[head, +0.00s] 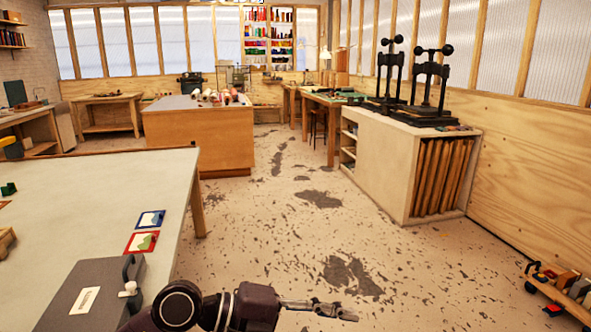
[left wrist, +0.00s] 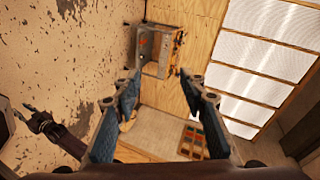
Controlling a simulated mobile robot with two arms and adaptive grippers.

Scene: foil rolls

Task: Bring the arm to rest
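My left gripper (head: 335,309) shows at the bottom of the head view, its arm coming in from the left and its fingers pointing right over the floor. In the left wrist view its two blue-padded fingers (left wrist: 158,82) stand wide apart with nothing between them. Part of my other arm, with a thin dark gripper (left wrist: 32,112), shows at the left edge of the left wrist view. It is too small there to tell whether it is open. It is not in the head view.
A pale table (head: 90,205) stands at left with a grey case (head: 90,300) and two picture cards. Foil rolls lie on a wooden bench (head: 200,140) further back. A white cabinet (head: 400,165) bears two black presses. The middle floor is clear.

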